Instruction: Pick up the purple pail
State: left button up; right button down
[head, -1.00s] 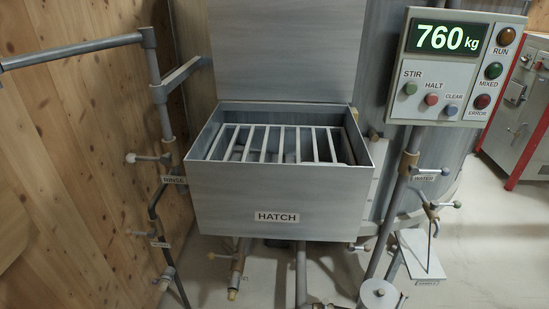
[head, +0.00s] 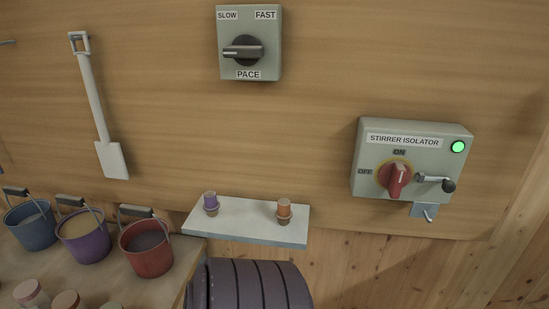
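The purple pail (head: 86,246) stands upright at the lower left of the head view, on a wooden bench top. It has a dark handle grip above its rim and light tan contents. It stands between a blue pail (head: 33,232) on its left and a red pail (head: 147,254) on its right. Neither of my grippers shows in the head view.
Several small jars (head: 67,300) stand at the bench's (head: 113,283) front. Right of the bench is a dark ribbed drum (head: 255,287), below a white shelf (head: 247,222) with two small cups. A white shovel (head: 97,110) and an isolator box (head: 412,160) hang on the wall.

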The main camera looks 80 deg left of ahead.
aim_at(84, 232)
jog(key=u, duration=3.9)
